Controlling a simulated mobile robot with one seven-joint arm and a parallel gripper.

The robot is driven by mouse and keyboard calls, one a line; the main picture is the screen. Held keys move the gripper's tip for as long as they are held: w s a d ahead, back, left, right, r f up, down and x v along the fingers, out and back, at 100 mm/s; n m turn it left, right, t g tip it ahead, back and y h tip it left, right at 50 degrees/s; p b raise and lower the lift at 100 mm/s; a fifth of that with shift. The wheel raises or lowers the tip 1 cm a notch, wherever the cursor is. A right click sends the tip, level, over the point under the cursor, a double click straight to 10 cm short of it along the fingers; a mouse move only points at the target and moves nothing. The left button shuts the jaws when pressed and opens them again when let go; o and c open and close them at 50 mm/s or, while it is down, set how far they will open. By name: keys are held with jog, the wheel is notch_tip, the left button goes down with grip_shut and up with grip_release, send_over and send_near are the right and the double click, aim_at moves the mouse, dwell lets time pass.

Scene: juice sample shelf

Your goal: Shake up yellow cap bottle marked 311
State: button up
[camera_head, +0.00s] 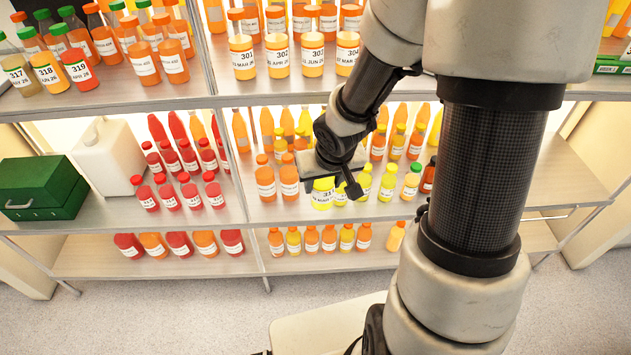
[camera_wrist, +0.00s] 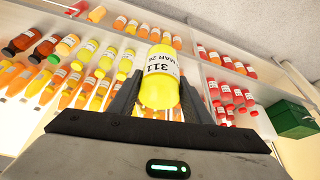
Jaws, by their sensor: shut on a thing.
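The yellow bottle marked 311 (camera_wrist: 160,80) is between the two fingers of my gripper (camera_wrist: 160,100) in the wrist view. Its white label shows 311 and a MAR date. In the head view the bottle (camera_head: 322,192) hangs below my gripper (camera_head: 335,183), in front of the middle shelf, with part of its label in sight. My gripper is shut on the bottle. The cap is hidden in the head view and cannot be made out in the wrist view.
Rows of yellow, orange and red bottles stand on the middle shelf (camera_head: 300,213) close behind. More labelled bottles stand on the upper shelf (camera_head: 290,90) and lower shelf (camera_head: 200,262). A green box (camera_head: 45,187) and a white jug (camera_head: 108,155) are at the left. Bare shelf lies at the right.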

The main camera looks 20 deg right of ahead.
jog(key=shift+w+a, duration=0.25)
jog(key=shift+a, duration=0.7)
jog(key=s+d, duration=0.2)
jog(key=d, duration=0.5)
jog(key=a, duration=0.2)
jog(key=w+a, duration=0.1)
jog(key=a, duration=0.1)
jog(key=w+a, duration=0.1)
jog(key=a, duration=0.2)
jog(key=s+d, duration=0.2)
jog(key=d, duration=0.5)
jog(key=shift+w+a, duration=0.3)
jog(key=shift+a, duration=0.85)
jog(key=shift+w+a, duration=0.35)
jog(key=shift+a, duration=0.75)
jog(key=shift+w+a, duration=0.3)
jog(key=shift+a, duration=0.85)
